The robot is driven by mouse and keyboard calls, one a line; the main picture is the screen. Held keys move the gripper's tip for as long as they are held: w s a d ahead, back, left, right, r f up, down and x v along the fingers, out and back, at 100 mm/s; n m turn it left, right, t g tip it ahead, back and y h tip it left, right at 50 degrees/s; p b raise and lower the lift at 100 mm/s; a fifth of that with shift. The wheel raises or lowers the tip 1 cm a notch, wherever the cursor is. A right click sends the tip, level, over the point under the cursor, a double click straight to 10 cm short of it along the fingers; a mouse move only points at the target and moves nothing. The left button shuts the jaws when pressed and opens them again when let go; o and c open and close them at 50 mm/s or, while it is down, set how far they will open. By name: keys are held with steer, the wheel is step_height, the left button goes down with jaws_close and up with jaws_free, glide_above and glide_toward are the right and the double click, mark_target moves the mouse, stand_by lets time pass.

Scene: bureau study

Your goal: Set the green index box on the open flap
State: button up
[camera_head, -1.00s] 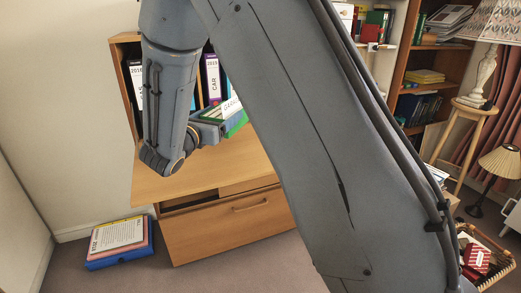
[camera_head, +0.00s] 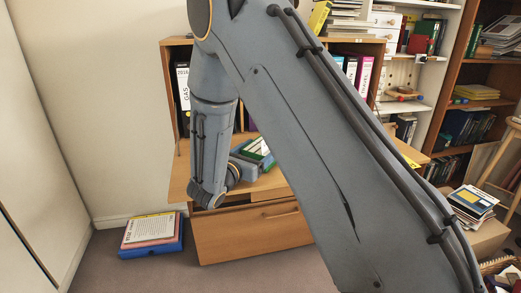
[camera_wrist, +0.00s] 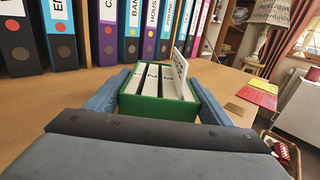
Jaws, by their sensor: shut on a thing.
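The green index box (camera_wrist: 150,108), with white divider cards standing in it, is between the fingers of my gripper (camera_wrist: 160,92) in the wrist view. My gripper is shut on it. In the head view the green box (camera_head: 258,147) partly shows beside my gripper, and my arm hides the rest. The open flap (camera_head: 178,182) of the wooden bureau is a flat wooden surface below the box; it also shows in the wrist view (camera_wrist: 40,112). The box is upright over the flap. I cannot tell whether its base touches the wood.
A row of binders (camera_wrist: 105,30) stands behind the flap. A yellow folder (camera_wrist: 263,84) and a red folder (camera_wrist: 256,97) lie to the right. A blue box file (camera_head: 150,248) with papers is on the floor at left. The flap's left part is clear.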

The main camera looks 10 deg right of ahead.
steer(key=o, duration=1.5)
steer(key=shift+r, duration=0.1)
steer(key=shift+s+a, duration=0.2)
steer(key=v, duration=1.1)
steer(key=shift+s+a, duration=0.15)
